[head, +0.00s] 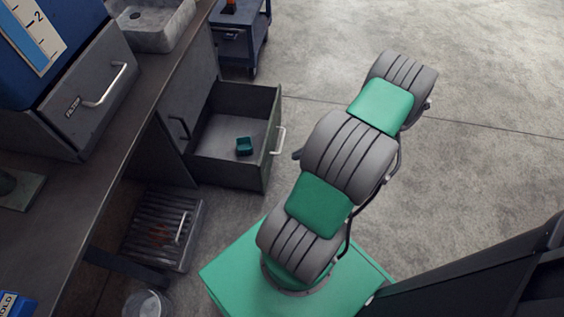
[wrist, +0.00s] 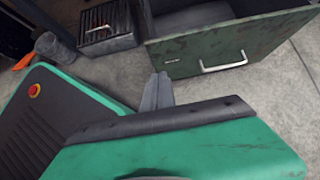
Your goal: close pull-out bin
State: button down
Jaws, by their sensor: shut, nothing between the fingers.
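The pull-out bin (head: 264,172) stands open under the workbench, its dark green box drawn out to the right. A small teal block-like thing (head: 244,146) lies on its floor. In the wrist view the bin's scuffed green front (wrist: 255,45) faces me, with a pale bar handle (wrist: 223,63). My gripper (wrist: 161,76) is shut and empty. In that picture its grey fingertips appear just below the bin front's lower left corner, left of the handle; I see no clear contact. In the head view the fingers are hidden from sight.
The workbench (head: 85,195) runs along the left with a grey drawer box (head: 85,95) and a sink (head: 150,22). A slatted grey unit (head: 165,228) and a bucket (head: 146,303) stand below. A blue cart (head: 240,42) is behind.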

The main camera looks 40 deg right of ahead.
aim_at(262, 163)
jog(key=shift+w+a+f+b, duration=0.7)
jog(key=shift+w+a+f, duration=0.35)
jog(key=shift+w, duration=0.3)
jog(key=shift+w+a+f+b, duration=0.65)
jog(key=shift+w+a+f, duration=0.4)
jog(key=shift+w, duration=0.35)
jog(key=shift+w+a+f+b, duration=0.7)
jog(key=shift+w+a+f, duration=0.35)
jog(key=shift+w, duration=0.3)
jog(key=shift+a, duration=0.15)
